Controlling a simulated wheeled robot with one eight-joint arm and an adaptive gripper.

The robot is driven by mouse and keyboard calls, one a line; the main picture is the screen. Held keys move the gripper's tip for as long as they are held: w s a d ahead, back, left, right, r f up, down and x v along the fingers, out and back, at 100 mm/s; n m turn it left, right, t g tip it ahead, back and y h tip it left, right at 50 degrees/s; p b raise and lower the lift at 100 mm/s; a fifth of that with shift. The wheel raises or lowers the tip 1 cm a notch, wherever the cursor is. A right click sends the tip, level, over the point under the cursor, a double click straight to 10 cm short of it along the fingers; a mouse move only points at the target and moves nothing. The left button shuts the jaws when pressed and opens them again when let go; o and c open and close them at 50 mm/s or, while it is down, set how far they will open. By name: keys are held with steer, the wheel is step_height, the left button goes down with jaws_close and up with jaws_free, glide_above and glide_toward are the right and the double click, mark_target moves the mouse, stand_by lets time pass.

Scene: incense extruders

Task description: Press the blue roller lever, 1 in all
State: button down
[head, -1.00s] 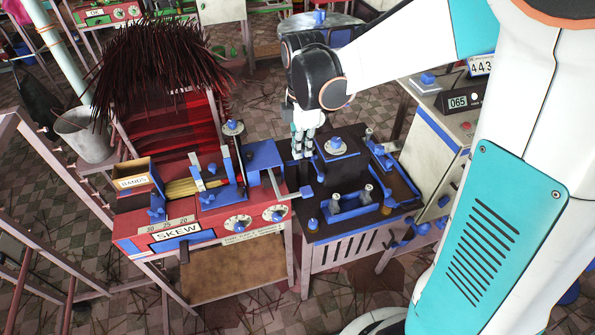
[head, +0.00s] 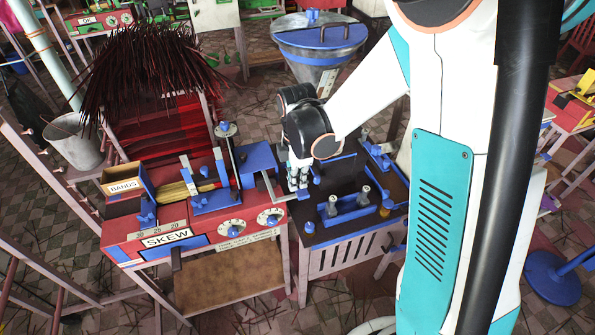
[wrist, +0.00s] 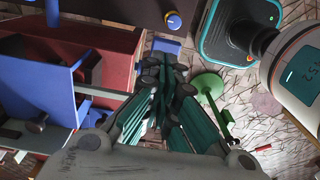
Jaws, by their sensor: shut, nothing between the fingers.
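A grey lever arm (head: 280,194) comes out of the blue block (head: 257,158) on the red machine's right end and ends in a small blue tip (head: 303,195); this looks like the blue roller lever. My gripper (head: 298,191) points down with its fingers shut and empty, at the lever's blue end. I cannot tell if they touch. In the wrist view my shut fingers (wrist: 165,70) fill the middle, and a grey bar (wrist: 102,92) runs from the left toward them.
The red machine (head: 140,226) with its SKEW label stands left of my gripper. The dark-topped stand (head: 330,235) to the right carries a blue tray (head: 342,213) with upright posts. A hopper with a blue rim (head: 318,40) stands behind. A green object (wrist: 210,85) shows in the wrist view.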

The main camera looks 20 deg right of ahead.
mark_target(299, 195)
steer(key=shift+f, duration=0.95)
steer(key=f+t+b, duration=0.1)
steer(key=s+f+t+b, duration=0.1)
steer(key=b, duration=0.1)
steer(key=shift+f, duration=0.35)
steer(key=shift+f+t+b, duration=0.4)
steer(key=shift+t+b, duration=0.1)
steer(key=shift+b, duration=0.15)
steer(key=shift+f+b, duration=0.4)
steer(key=shift+f, duration=0.05)
steer(key=shift+r, duration=0.2)
